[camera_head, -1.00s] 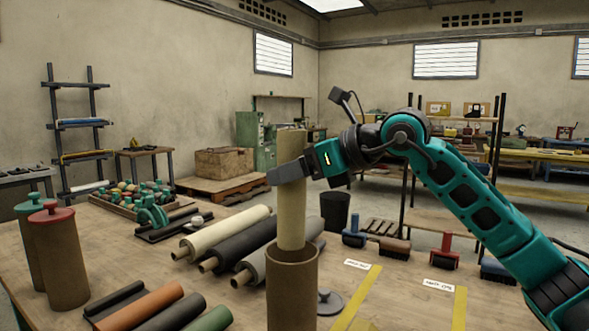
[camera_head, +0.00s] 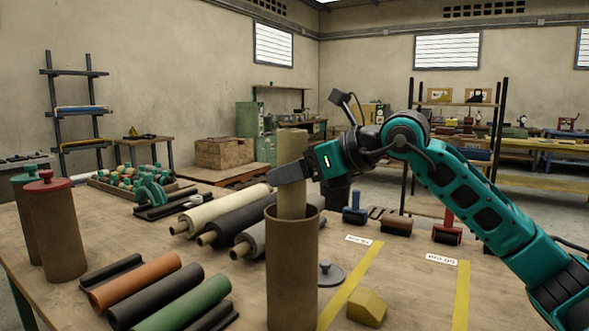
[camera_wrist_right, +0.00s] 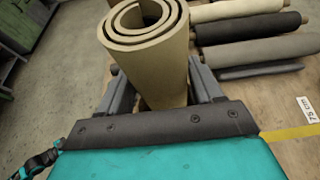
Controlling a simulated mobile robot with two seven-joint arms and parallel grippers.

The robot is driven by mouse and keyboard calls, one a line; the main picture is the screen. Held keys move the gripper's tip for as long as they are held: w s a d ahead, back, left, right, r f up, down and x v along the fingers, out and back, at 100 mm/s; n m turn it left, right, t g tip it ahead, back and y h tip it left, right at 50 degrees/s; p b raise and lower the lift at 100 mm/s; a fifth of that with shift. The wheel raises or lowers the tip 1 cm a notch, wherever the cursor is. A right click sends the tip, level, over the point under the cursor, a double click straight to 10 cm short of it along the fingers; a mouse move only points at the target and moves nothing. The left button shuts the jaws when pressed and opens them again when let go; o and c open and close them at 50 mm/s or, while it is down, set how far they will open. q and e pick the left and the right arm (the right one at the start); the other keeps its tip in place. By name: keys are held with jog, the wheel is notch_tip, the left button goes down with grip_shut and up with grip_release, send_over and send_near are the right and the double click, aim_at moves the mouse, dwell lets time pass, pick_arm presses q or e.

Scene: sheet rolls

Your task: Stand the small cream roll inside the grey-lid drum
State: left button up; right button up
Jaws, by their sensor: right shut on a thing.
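The small cream roll (camera_head: 292,150) stands upright with its lower end inside the open brown drum (camera_head: 292,272). Its upper part rises above the rim. My right gripper (camera_head: 290,174) is shut on the roll's side; the wrist view shows the cream roll (camera_wrist_right: 148,60) between the two fingers (camera_wrist_right: 160,88). The grey lid (camera_head: 325,273) lies on the table just right of the drum. The roll's bottom is hidden by the drum wall. My left gripper is not in view.
A red-lid drum (camera_head: 57,230) and a green-lid drum (camera_head: 27,210) stand at the left. Lying rolls, cream (camera_head: 222,210), orange (camera_head: 135,280) and green (camera_head: 187,305), surround the drum's left side. A yellow block (camera_head: 367,307) sits at the front, between yellow floor-tape-like strips.

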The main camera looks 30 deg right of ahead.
aim_at(304, 211)
jog(key=shift+f+b, duration=2.05)
jog(key=shift+f, duration=0.6)
jog(key=shift+s+f+b, duration=0.1)
jog(key=shift+f+b, duration=0.4)
jog(key=shift+f, duration=0.3)
jog(key=shift+a+f, duration=0.1)
jog(key=shift+f, duration=0.1)
jog(key=o, duration=1.1)
jog(key=shift+c, duration=0.2)
jog(key=o, duration=0.3)
jog(key=shift+f, duration=0.1)
jog(key=shift+o, duration=0.7)
jog(key=shift+s, duration=0.2)
jog(key=shift+o, duration=0.2)
jog(key=r+b+v, duration=0.1)
jog(key=b+v, duration=0.1)
jog(key=v, duration=1)
jog(key=shift+w+t, duration=0.15)
jog(key=shift+t, duration=0.25)
jog(key=shift+s+d+r+b, duration=0.25)
jog(key=shift+s+r+b, duration=0.1)
jog(key=shift+s+r, duration=0.25)
jog(key=shift+w, duration=0.1)
